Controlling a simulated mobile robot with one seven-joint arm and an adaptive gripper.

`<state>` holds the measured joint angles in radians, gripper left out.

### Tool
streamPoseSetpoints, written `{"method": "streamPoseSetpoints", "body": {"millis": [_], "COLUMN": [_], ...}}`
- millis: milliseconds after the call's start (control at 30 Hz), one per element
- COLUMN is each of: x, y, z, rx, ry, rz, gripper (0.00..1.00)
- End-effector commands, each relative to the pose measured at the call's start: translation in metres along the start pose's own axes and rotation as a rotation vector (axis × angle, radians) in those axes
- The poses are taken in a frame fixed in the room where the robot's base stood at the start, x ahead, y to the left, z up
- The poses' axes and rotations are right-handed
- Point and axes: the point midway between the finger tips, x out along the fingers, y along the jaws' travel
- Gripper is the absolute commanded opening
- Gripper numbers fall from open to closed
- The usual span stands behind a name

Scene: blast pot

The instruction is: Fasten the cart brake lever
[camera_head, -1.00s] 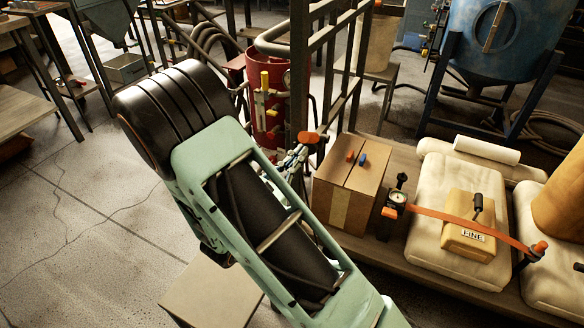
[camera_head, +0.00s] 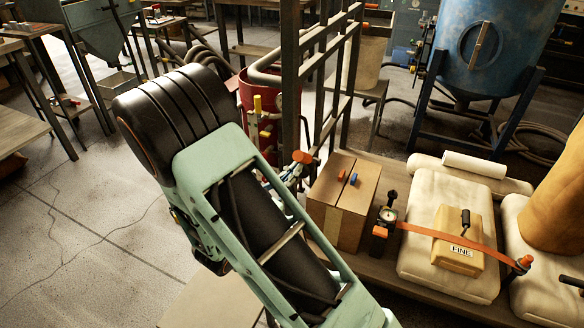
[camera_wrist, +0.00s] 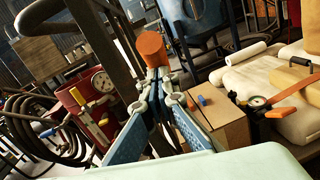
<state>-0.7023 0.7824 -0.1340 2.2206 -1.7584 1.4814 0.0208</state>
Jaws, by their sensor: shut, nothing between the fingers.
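An orange-capped lever, which looks like the cart brake lever (camera_head: 302,157), stands at the cart's upright frame in the head view. Its orange cap (camera_wrist: 151,48) is large in the wrist view, just beyond my fingertips. My gripper (camera_wrist: 155,82) has grey links and blue pads, with its fingers together and nothing held. In the head view my gripper (camera_head: 290,174) shows only in part, just below and left of the cap, behind my green arm. I cannot tell whether the fingertips touch the cap. The lever's lower part is hidden by my gripper.
A cardboard box (camera_head: 335,215) stands on the cart right of the lever. A gauge with an orange strap (camera_head: 388,215) crosses pale sacks (camera_head: 425,265). A dark upright frame (camera_head: 290,90) and a red pot (camera_head: 255,90) stand close behind. Open floor (camera_head: 95,240) lies left.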

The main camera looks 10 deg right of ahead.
Motion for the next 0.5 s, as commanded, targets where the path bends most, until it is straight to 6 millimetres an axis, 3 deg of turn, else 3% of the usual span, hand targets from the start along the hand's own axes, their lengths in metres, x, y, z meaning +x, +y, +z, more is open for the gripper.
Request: {"method": "streamPoseSetpoints", "body": {"millis": [33, 500], "x": [0.003, 0.033], "y": [0.002, 0.011], "z": [0.015, 0.050], "rx": [-0.001, -0.035], "ry": [0.023, 0.285], "rz": [-0.005, -0.044], "gripper": [0.00, 0.00]}}
